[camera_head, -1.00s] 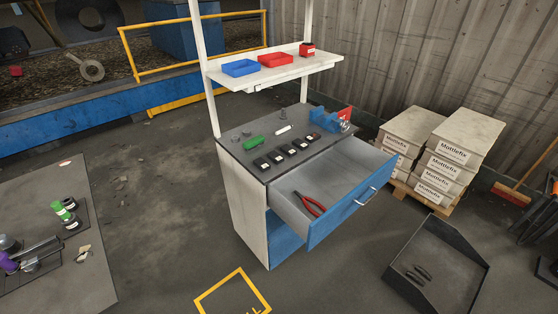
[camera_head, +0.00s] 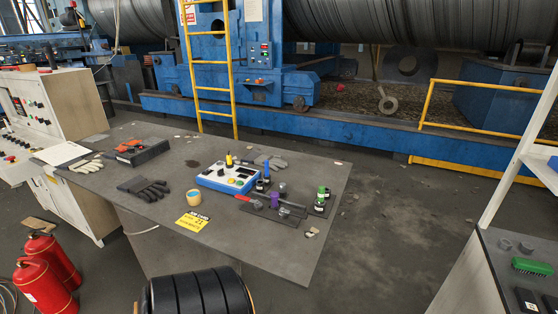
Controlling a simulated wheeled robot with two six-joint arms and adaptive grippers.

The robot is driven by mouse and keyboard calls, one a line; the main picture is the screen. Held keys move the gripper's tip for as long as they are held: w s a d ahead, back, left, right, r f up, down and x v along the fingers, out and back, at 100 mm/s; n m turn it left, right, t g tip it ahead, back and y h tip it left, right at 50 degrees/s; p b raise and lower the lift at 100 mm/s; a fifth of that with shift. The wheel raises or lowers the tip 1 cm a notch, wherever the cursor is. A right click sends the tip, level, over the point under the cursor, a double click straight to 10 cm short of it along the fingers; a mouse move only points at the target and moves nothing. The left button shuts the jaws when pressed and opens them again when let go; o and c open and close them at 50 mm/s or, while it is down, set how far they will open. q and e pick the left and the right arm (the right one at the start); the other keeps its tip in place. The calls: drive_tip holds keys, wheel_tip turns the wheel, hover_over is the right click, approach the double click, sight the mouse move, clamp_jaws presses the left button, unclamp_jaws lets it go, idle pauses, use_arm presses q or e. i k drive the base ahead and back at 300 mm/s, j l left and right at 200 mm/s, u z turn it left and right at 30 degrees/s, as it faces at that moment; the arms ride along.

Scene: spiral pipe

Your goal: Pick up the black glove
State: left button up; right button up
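A black glove (camera_head: 145,188) lies flat on the grey table (camera_head: 240,255), left of the middle, with its fingers pointing right. It lies left of a blue and white control box (camera_head: 228,177) and in front of a black tray (camera_head: 142,152) with red items on it. Lighter grey gloves lie at the table's left edge (camera_head: 86,165) and behind the control box (camera_head: 272,162). Neither of my grippers shows in the head view.
Two red fire extinguishers (camera_head: 45,285) stand on the floor at the lower left. A control cabinet (camera_head: 58,105) stands left of the table. A yellow ladder (camera_head: 206,65) rises behind it. A workbench (camera_head: 510,285) is at the right edge. Floor (camera_head: 385,215) between table and workbench is clear.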

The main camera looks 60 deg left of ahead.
sight(138, 186)
drive_tip(key=u, duration=3.1)
drive_tip(key=i+j+u, duration=0.2)
drive_tip(key=i+j, duration=0.25)
drive_tip(key=j, duration=0.2)
drive_tip(key=i+j+u, duration=0.2)
drive_tip(key=i+j, duration=0.25)
drive_tip(key=j, duration=0.15)
